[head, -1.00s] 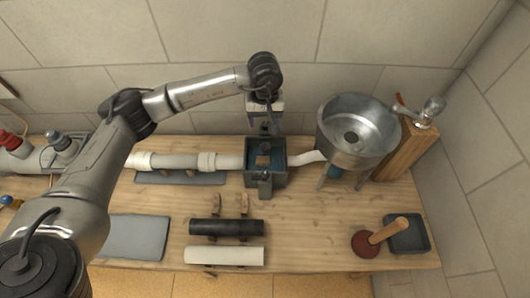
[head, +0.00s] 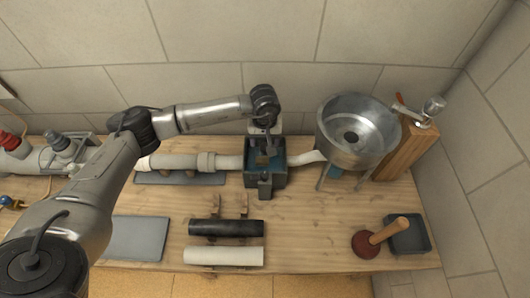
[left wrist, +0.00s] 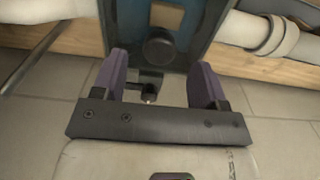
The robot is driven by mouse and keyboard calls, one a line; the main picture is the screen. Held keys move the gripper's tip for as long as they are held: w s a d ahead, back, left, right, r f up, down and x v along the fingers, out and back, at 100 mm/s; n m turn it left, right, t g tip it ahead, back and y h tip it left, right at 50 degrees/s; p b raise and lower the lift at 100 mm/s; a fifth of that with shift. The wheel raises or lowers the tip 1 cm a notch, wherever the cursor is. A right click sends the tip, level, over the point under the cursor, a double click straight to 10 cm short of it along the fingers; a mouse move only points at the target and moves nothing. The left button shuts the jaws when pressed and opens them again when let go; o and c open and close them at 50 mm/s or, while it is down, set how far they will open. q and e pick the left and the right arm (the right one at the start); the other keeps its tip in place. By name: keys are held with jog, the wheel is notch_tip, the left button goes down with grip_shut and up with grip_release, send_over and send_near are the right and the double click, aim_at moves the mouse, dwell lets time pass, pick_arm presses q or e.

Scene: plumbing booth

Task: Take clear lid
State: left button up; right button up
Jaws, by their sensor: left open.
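A dark box (head: 281,175) with a bluish inside stands on the bench between the white pipe and the metal basin. The clear lid is hard to make out; in the left wrist view a bluish see-through pane (left wrist: 190,42) with a dark round knob (left wrist: 158,48) appears to be it, lying over the box. A tan block (left wrist: 166,15) shows inside the box. My left gripper (head: 263,146) is over the box, pointing down. In the left wrist view its two purple-grey fingers (left wrist: 161,72) are open and apart, with the knob ahead between them and nothing gripped. My right gripper is not in view.
The white pipe (head: 180,161) joins the box on the left, and a metal basin (head: 358,137) on legs stands on the right. A black tube (head: 227,228) and a white tube (head: 223,256) lie in front.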

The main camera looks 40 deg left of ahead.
aim_at(265, 146)
pick_arm(q)
notch_tip(265, 146, down, 4)
jog(key=shift+d+f, duration=0.1)
jog(key=shift+f, duration=0.05)
jog(key=shift+c, duration=0.3)
jog(key=c, duration=1)
